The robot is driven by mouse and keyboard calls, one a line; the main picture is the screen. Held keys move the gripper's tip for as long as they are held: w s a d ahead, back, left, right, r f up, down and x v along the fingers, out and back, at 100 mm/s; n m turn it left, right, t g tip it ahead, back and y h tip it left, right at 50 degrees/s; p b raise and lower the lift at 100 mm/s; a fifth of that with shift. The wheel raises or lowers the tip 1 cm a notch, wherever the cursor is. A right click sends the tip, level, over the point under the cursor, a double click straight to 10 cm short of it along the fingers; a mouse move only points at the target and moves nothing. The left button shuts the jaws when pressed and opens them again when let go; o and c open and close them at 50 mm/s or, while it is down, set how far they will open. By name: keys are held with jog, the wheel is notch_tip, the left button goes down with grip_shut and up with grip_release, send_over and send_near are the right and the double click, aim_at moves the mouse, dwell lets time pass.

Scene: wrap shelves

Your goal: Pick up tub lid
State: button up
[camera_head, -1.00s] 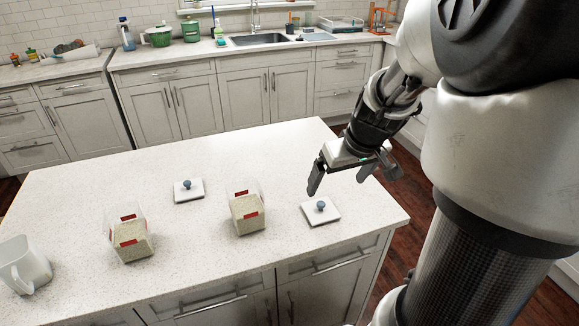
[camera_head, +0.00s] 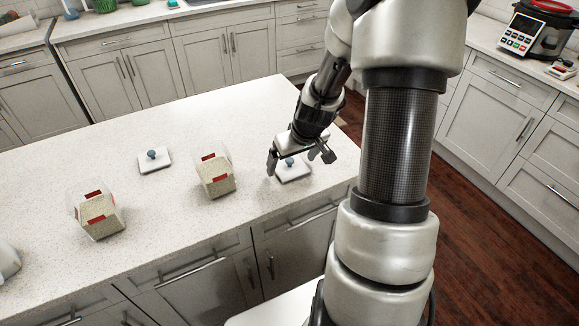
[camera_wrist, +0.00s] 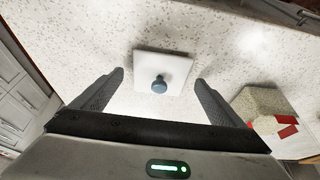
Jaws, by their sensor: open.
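A white square tub lid (camera_head: 294,173) with a blue-grey round knob lies flat on the island counter near its right end. It also shows in the wrist view (camera_wrist: 176,66), with its knob between and just beyond my fingertips. My gripper (camera_head: 298,166) is open above this lid, one finger to each side, and holds nothing. A second lid (camera_head: 154,161) of the same kind lies farther left. Two clear tubs of grain with red marks stand on the counter, one (camera_head: 215,178) left of the near lid and one (camera_head: 99,218) farther left.
The speckled island counter (camera_head: 140,255) has bare room between the things. A white container (camera_head: 8,260) is cut off at the left edge. A cooker (camera_head: 537,35) stands on the far right counter.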

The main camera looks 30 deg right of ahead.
jog(key=shift+w+f, duration=0.2)
jog(key=shift+f, duration=0.35)
jog(key=c, duration=1.1)
